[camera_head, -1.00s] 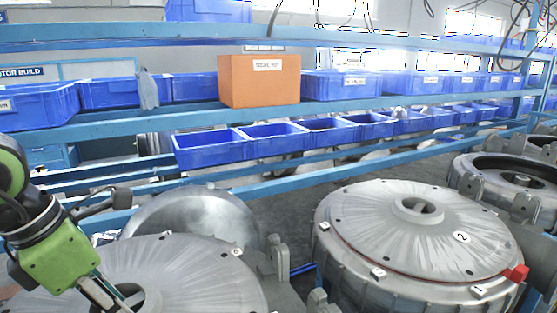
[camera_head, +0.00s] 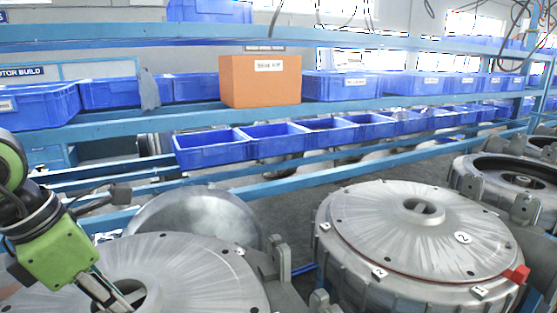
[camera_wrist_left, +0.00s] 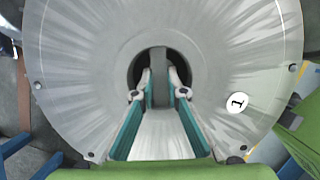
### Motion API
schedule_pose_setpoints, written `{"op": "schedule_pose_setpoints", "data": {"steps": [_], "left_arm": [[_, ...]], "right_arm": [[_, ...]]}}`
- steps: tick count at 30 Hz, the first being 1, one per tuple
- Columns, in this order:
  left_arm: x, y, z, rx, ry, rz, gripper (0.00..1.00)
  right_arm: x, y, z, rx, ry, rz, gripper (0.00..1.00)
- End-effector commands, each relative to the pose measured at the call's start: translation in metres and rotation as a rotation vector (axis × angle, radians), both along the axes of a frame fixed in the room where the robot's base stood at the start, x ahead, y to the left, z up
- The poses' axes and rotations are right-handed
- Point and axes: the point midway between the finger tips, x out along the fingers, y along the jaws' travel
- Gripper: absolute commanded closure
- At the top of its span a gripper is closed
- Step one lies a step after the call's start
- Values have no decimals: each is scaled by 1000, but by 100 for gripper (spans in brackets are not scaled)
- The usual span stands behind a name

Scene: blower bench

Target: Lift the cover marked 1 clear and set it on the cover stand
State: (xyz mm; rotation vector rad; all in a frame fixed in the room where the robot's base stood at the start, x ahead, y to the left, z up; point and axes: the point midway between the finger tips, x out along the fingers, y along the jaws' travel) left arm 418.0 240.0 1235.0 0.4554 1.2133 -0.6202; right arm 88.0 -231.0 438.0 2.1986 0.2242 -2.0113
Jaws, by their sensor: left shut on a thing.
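The cover marked 1 (camera_wrist_left: 220,60) is a round grey metal disc with a central hole; its number label shows in the wrist view. In the head view this cover (camera_head: 190,270) is at the lower left, partly cut off by the frame. My left gripper (camera_wrist_left: 160,88) has its fingers in the hole, shut on the upright bar (camera_wrist_left: 159,62) across it. In the head view the left gripper (camera_head: 112,301) reaches the hole from the left. The cover looks about level. I cannot make out the cover stand. My right gripper is not in view.
A second housing with a cover marked 2 (camera_head: 420,232) stands at the right, with a red tab (camera_head: 517,274) at its rim. A bare metal dome (camera_head: 192,218) lies behind the left cover. Blue racks with blue bins (camera_head: 212,149) and an orange box (camera_head: 260,82) stand behind.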

Motion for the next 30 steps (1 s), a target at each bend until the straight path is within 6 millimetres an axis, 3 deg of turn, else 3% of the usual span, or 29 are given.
{"op": "schedule_pose_setpoints", "data": {"steps": [30], "left_arm": [[0,-1,4,-4,-9,1,100]], "right_arm": [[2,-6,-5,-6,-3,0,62]]}}
